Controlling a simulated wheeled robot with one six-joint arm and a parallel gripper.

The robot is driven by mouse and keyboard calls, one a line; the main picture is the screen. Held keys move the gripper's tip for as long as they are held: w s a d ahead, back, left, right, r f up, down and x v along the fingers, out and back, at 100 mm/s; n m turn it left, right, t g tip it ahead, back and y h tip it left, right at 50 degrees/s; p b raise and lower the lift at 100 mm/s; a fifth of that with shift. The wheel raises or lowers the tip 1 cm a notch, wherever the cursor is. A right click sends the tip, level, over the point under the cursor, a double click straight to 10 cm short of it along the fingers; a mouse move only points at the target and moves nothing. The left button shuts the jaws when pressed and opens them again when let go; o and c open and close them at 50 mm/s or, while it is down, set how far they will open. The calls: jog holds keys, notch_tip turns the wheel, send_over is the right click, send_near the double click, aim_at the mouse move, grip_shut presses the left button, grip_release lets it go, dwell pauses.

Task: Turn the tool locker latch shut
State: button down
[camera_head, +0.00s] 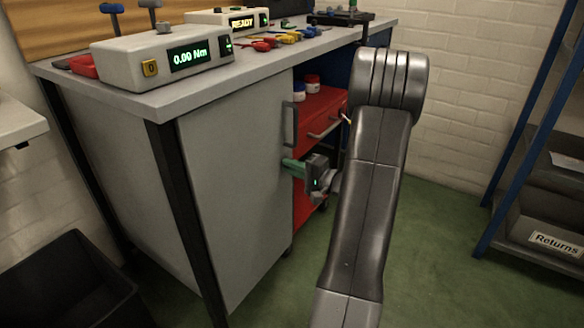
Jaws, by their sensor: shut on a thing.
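The tool locker is the grey cabinet under the workbench, with a grey door (232,195) facing me. The green latch (292,166) sits at the door's right edge, below a dark bar handle (290,122). My gripper (306,171) reaches in from the right and is shut on the latch. The gripper covers the latch's right end, so its exact turn angle is hard to tell. The door looks flush with the front of the cabinet.
A red drawer unit (322,112) stands just right of the locker. The bench top (130,101) carries a box reading 0.00 Nm (165,62), a READY box (226,19) and hand tools. A blue rack (530,130) is at right. Green floor (440,240) lies open between.

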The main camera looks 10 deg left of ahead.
dwell(0.3)
jog(key=c, duration=1.5)
grip_release()
jog(key=p+v, duration=0.3)
jog(key=v, duration=1)
jog(key=shift+s+d, duration=0.1)
jog(key=shift+d, duration=0.25)
jog(key=b+x, duration=0.3)
jog(key=x, duration=1)
jog(key=shift+a, duration=0.4)
jog(key=shift+d, duration=0.1)
